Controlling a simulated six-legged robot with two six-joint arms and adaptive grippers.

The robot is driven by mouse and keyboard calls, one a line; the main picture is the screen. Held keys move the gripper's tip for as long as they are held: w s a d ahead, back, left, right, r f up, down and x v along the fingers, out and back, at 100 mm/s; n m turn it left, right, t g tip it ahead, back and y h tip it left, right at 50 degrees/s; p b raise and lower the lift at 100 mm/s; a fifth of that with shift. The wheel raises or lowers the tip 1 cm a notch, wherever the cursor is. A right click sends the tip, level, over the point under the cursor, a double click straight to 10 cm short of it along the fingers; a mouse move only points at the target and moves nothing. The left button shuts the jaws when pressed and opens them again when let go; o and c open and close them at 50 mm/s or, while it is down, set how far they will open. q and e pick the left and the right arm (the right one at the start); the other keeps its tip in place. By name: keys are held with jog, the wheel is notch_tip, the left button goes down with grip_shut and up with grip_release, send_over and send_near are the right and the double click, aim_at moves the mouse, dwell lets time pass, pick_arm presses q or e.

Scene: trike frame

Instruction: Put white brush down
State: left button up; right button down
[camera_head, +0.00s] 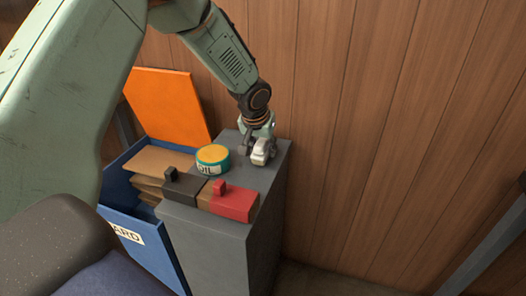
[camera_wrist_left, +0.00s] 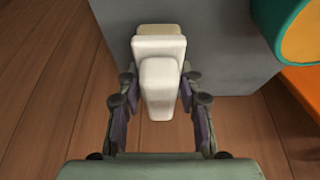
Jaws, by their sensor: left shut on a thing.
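The white brush (camera_wrist_left: 158,75) is between the two fingers of my left gripper (camera_wrist_left: 160,105) in the left wrist view. The gripper is shut on it. In the head view my left gripper (camera_head: 258,142) is at the far right part of the grey cabinet's top (camera_head: 272,172), with the white brush (camera_head: 262,153) at its fingers. I cannot tell whether the brush touches the surface. My right gripper is not in view.
A black-topped brush (camera_head: 181,187) and a red-topped brush (camera_head: 228,200) lie at the cabinet's front edge. A blue bin (camera_head: 140,215) with cardboard stands left. A wooden wall (camera_head: 380,110) rises behind.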

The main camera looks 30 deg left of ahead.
pick_arm(q)
jog(key=shift+w+f, duration=0.25)
jog(key=shift+f, duration=0.1)
jog(key=shift+s, duration=0.2)
jog(key=shift+f, duration=0.25)
jog(key=o, duration=0.7)
jog(key=shift+d, duration=0.1)
jog(key=o, duration=0.4)
jog(key=shift+f, duration=0.25)
jog(key=shift+r, duration=0.2)
